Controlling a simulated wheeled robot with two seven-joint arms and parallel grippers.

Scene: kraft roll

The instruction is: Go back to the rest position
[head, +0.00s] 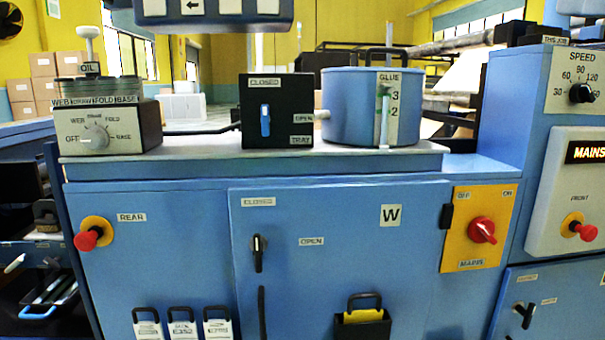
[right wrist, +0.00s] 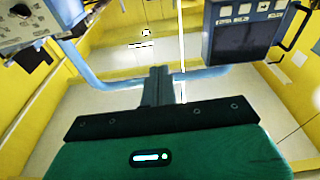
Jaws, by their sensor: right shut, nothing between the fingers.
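My right gripper (right wrist: 158,74) shows in the right wrist view, beyond its green housing and black bar. Its dark fingers are together with nothing between them, apart from any object. I cannot make out either gripper in the head view. The blue machine front (head: 330,230) fills the lower head view, with a closed panel door carrying a black handle (head: 258,253). My left gripper is not in these frames.
On the machine's top stand the oil unit (head: 97,90), a black tray-valve box (head: 277,110) and a blue glue pot (head: 350,108). Red knobs at rear (head: 87,239) and front (head: 586,231) and the red mains switch (head: 482,231) stick out.

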